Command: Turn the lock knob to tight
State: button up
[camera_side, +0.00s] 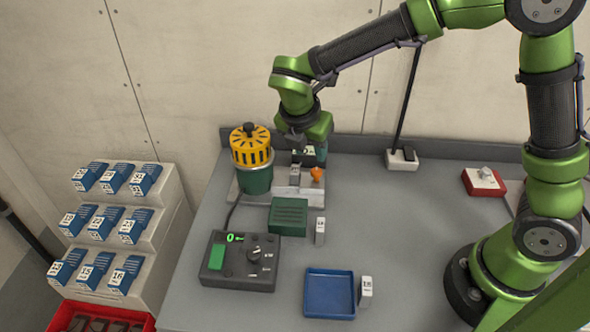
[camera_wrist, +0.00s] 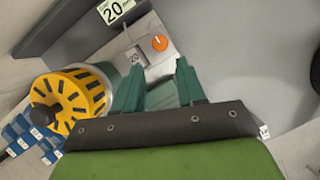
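An orange knob (camera_side: 317,174) sits on the grey metal base of a fixture (camera_side: 285,186) at the back of the bench. In the wrist view the orange knob (camera_wrist: 159,43) has a pale pointer mark and lies just beyond my fingertips. My gripper (camera_wrist: 158,66) has its two green fingers apart with nothing held between them. In the side view my gripper (camera_side: 300,150) is over the fixture, left of the orange knob and not touching it as far as I can see. I cannot read any tight marking.
A yellow slotted drum on a green body (camera_side: 251,150) stands close left of my gripper. A dark control box (camera_side: 220,277) with a black knob, a green box (camera_side: 288,217), a small grey block (camera_side: 320,232) and a blue tray (camera_side: 329,275) lie in front.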

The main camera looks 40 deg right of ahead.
aim_at(316, 171)
jog(key=x, duration=0.9)
grip_shut()
